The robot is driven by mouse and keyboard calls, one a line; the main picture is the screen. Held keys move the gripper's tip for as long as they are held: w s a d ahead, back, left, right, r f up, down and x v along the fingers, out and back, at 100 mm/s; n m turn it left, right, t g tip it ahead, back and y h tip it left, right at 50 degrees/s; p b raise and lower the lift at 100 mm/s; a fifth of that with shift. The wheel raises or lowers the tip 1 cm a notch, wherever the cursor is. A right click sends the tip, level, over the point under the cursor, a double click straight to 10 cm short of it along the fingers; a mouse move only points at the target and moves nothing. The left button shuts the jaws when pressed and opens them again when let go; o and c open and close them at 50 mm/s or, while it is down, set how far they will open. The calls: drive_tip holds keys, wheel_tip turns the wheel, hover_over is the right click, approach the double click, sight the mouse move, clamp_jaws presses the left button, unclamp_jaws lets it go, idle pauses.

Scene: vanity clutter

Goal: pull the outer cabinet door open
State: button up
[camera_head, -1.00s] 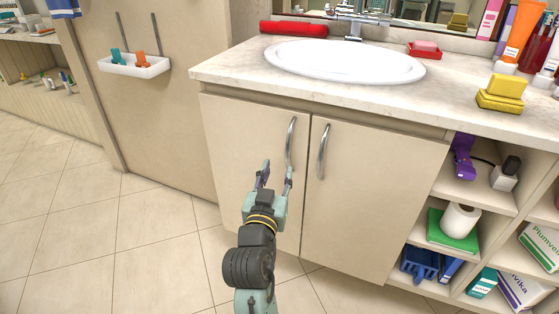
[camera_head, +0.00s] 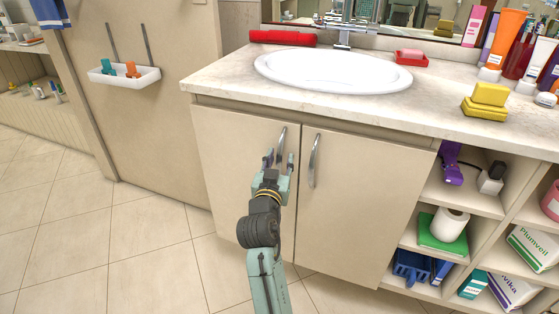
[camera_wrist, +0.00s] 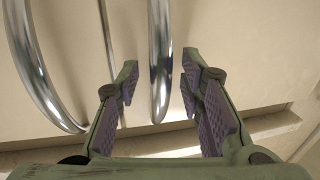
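The vanity has two beige cabinet doors, both shut, a left door (camera_head: 225,165) and a right door (camera_head: 355,205). The left door has a curved metal handle (camera_head: 282,143) near the middle seam. The right door's handle (camera_head: 314,160) is just beside it. My gripper (camera_head: 279,160) is open at the lower part of the left door's handle, with a finger on either side. In the wrist view, that handle (camera_wrist: 160,55) runs between the open fingers (camera_wrist: 158,85), with gaps on both sides. The other handle (camera_wrist: 38,75) curves at the left.
The countertop (camera_head: 225,83) with a sink (camera_head: 333,70) overhangs the doors. Open shelves (camera_head: 470,205) with several items stand to the right. A white wall caddy (camera_head: 124,75) hangs on the panel to the left. The tiled floor (camera_head: 90,220) before the doors is clear.

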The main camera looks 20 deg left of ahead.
drive_tip(key=shift+c, duration=0.5)
clamp_jaws()
idle(0.3)
